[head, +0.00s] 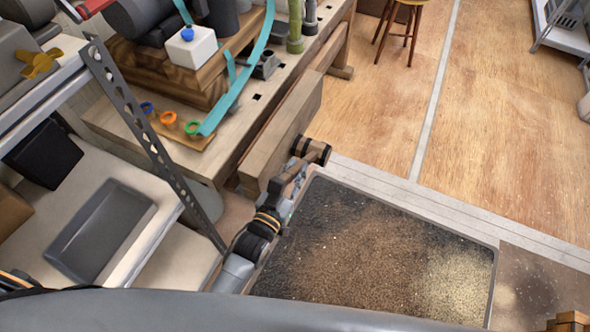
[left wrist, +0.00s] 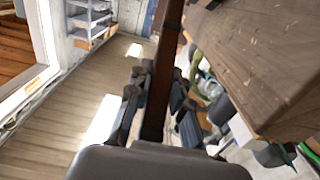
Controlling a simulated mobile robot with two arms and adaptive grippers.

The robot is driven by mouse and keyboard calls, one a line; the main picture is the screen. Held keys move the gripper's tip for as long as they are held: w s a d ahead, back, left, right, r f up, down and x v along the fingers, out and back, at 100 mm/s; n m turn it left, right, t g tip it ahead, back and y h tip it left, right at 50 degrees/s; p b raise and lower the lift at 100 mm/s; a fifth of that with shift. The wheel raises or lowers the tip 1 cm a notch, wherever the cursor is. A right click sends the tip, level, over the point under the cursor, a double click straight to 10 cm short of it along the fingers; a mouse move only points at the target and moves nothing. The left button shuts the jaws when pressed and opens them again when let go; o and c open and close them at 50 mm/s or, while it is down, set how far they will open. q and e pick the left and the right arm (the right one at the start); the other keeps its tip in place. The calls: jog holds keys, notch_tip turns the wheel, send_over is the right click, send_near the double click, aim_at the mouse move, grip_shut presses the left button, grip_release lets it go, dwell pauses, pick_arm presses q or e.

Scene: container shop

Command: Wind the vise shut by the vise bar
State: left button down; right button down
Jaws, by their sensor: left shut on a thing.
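The vise's wooden jaw (head: 285,122) stands along the front edge of the workbench. How wide the gap behind it is, I cannot judge. A dark round piece (head: 314,150) sticks out from its front face. My left gripper (head: 297,172) is at that front face, beside the round piece. In the left wrist view, the dark brown vise bar (left wrist: 162,75) runs between the fingers of my left gripper (left wrist: 155,100), which is shut on it. The wooden jaw (left wrist: 250,55) fills the right of that view. In the head view the bar is mostly hidden by the gripper. My right gripper is out of view.
The workbench (head: 262,110) carries a wooden block, a white box (head: 191,50), a teal strip and colored rings. A shelf with a grey tray (head: 100,232) stands at left. A dark speckled mat (head: 370,250) lies below. The wooden floor beyond is clear near a stool.

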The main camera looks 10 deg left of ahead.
pick_arm(q)
jog(key=shift+w+r+p, duration=0.1)
jog(key=shift+r+p, duration=0.2)
jog(key=shift+p, duration=0.15)
jog(key=w+r+g+p, duration=0.1)
jog(key=p, duration=0.2)
jog(key=w+r+p, duration=0.1)
jog(key=p, duration=0.2)
jog(key=w+d+r+g+p, duration=0.1)
jog(key=r+p, duration=0.1)
jog(key=shift+g+y+p, duration=0.3)
jog(key=shift+y+p, duration=0.1)
jog(key=w+d+r+g+y+p, duration=0.1)
jog(key=w+d+r+g+p, duration=0.1)
jog(key=w+g+p, duration=0.2)
jog(key=shift+w+r+p, duration=0.15)
jog(key=shift+w+p, duration=0.8)
jog(key=shift+p, duration=1)
jog(key=shift+d, duration=0.1)
